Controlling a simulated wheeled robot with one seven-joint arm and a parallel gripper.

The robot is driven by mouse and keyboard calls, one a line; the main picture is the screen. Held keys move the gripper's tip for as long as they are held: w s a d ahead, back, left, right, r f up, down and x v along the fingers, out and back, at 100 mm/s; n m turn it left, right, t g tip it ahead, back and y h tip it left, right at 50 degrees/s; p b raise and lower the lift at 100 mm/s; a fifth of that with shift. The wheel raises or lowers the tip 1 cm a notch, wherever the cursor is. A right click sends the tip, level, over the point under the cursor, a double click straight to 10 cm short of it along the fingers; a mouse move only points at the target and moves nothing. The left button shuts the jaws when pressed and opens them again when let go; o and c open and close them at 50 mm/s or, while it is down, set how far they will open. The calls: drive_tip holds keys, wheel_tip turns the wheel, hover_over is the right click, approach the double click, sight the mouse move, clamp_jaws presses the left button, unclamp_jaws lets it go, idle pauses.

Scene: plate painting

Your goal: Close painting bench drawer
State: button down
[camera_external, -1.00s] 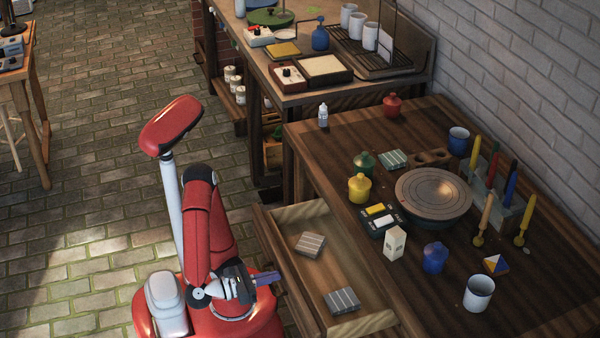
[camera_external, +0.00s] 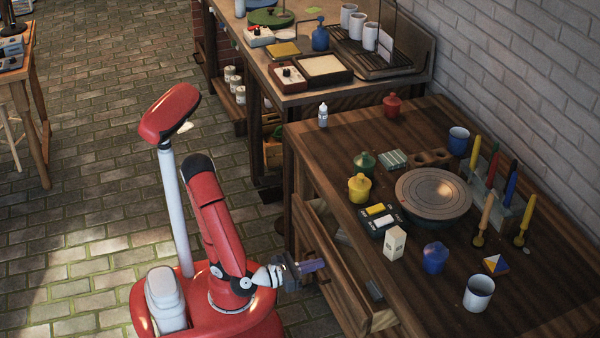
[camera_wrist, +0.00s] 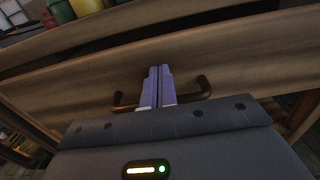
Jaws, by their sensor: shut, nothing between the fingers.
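The painting bench (camera_external: 470,300) has a wooden drawer (camera_external: 342,262) on its near side. In the wrist view the drawer front (camera_wrist: 80,88) lies across the picture with a brown handle (camera_wrist: 204,88). My gripper (camera_external: 322,264) is shut and empty, its purple fingers at the drawer front. In the wrist view the fingertips (camera_wrist: 159,70) overlap the middle of the handle; whether they touch the front I cannot tell.
On the bench top are a round turntable (camera_external: 432,190), a yellow jar (camera_external: 360,188), a blue jar (camera_external: 434,258), a white carton (camera_external: 394,243) and a white mug (camera_external: 479,293). A second bench (camera_external: 300,98) stands behind. Brick floor (camera_external: 90,230) is open at left.

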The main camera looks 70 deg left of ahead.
drive_tip(key=w, duration=1.1)
drive_tip(key=shift+w+r, duration=0.1)
drive_tip(key=shift+w, duration=0.15)
drive_tip(key=shift+w+r, duration=0.1)
drive_tip(key=shift+w, duration=0.05)
drive_tip(key=s, duration=1.4)
drive_tip(key=shift+s+f, duration=0.2)
drive_tip(key=shift+s, duration=0.15)
